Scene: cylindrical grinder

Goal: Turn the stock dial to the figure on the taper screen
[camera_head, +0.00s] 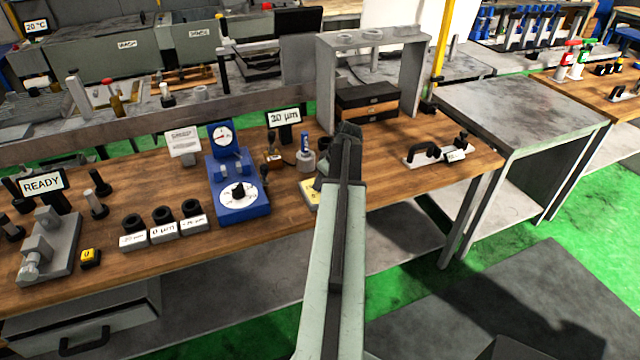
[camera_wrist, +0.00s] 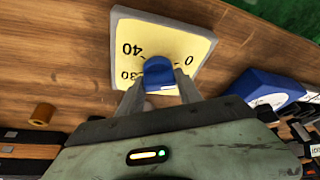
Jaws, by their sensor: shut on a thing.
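The stock dial is a yellow square plate (camera_wrist: 190,45) with a blue knob (camera_wrist: 158,72) in its middle. In the wrist view the figures 40, 30 and 0 show upside down; other figures are hidden by my gripper. My gripper (camera_wrist: 160,92) has one finger on each side of the knob and is shut on it. I cannot tell which figure the knob points to. In the head view my arm hides most of the yellow plate (camera_head: 309,194). The taper screen (camera_head: 284,115) is a small sign behind, which looks like 20 µm, though its first digit is blurred.
A blue gauge stand (camera_head: 240,207) with a white dial and black knob stands left of the yellow plate. Several black rings stand behind white labels further left. A grey frame (camera_head: 411,85) stands behind my arm. A black handle (camera_head: 425,153) lies at right.

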